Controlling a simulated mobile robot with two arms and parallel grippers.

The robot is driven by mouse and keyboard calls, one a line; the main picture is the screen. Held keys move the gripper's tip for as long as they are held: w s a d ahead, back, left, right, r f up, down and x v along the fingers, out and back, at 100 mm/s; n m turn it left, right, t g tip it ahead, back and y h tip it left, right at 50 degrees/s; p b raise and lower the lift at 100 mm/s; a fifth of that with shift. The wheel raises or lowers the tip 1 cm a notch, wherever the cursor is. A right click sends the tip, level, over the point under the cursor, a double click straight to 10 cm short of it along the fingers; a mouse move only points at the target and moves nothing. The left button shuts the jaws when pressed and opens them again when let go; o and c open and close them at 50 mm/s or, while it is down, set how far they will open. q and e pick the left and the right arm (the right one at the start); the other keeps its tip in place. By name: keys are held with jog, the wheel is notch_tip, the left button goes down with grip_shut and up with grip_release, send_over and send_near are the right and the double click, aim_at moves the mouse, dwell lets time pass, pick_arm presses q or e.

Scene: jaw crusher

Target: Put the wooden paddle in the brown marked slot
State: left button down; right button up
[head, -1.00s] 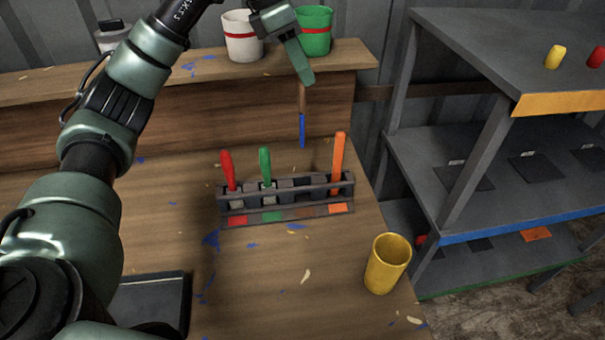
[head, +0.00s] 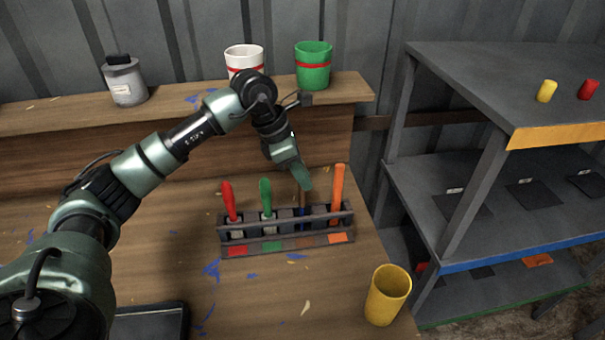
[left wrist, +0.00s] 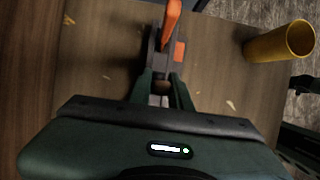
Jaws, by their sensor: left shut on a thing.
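My left gripper (head: 303,184) is above the rack and shut on the wooden paddle (head: 303,198), which hangs upright below the fingers. In the left wrist view the paddle's brown end (left wrist: 161,87) shows between the fingers. The dark rack (head: 285,223) has red, green, brown and orange marks on its front. The paddle's lower part is at the slot behind the brown mark (head: 302,242), between the green and orange tools. Its lower tip is hidden by the rack, so I cannot tell how deep it reaches. My right gripper is not in view.
A red-handled tool (head: 228,197), a green-handled tool (head: 265,194) and an orange tool (head: 338,184) stand in the rack, the orange one close to my gripper. A yellow cup (head: 387,297) stands front right. Pots line the back ledge. Grey shelves (head: 480,180) stand right.

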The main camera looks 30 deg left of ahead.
pick_arm(q)
jog(key=shift+f, duration=0.1)
jog(key=shift+f, duration=0.15)
jog(key=c, duration=1.3)
grip_release()
jog(key=shift+r, duration=0.25)
jog(key=b+v, duration=0.1)
jog(key=v, duration=1.1)
jog(key=shift+f, duration=0.1)
